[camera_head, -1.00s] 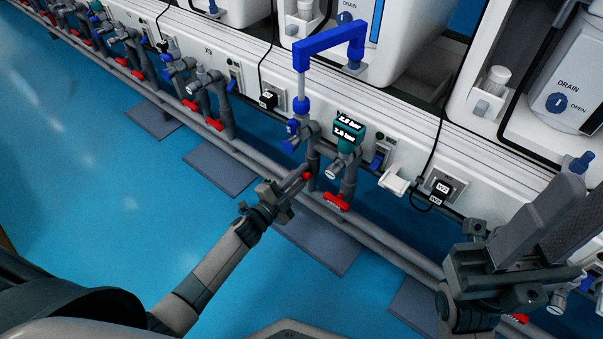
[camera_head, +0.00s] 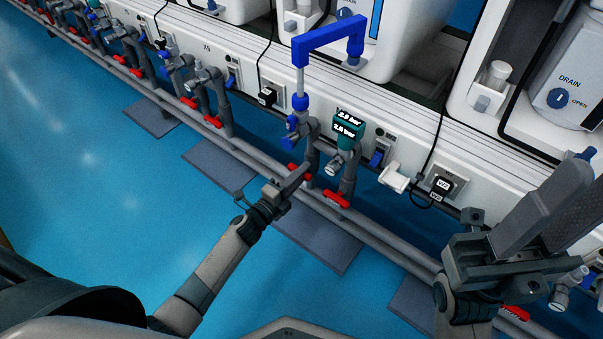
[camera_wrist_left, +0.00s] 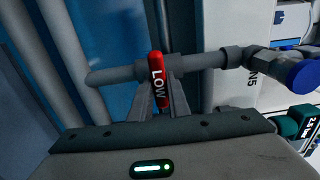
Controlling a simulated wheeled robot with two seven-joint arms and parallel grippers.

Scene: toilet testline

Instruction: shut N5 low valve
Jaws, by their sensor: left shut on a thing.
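The N5 low valve has a red handle marked LOW (camera_wrist_left: 158,82). In the left wrist view the handle stands upright across a grey horizontal pipe, with N5 lettered beyond it. In the head view the red handle (camera_head: 294,170) sits low on the grey pipework, under the blue-capped riser. My left gripper (camera_head: 303,176) reaches in from the lower left and is shut on this handle; its fingers partly hide it. In the left wrist view the fingers (camera_wrist_left: 160,103) lie on either side of the handle.
Another red handle (camera_head: 336,199) is close to the right of my left gripper. A teal pressure gauge (camera_head: 348,127) and a blue overhead pipe (camera_head: 327,40) stand above. More valves line the wall to the left. The blue floor (camera_head: 120,220) is clear.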

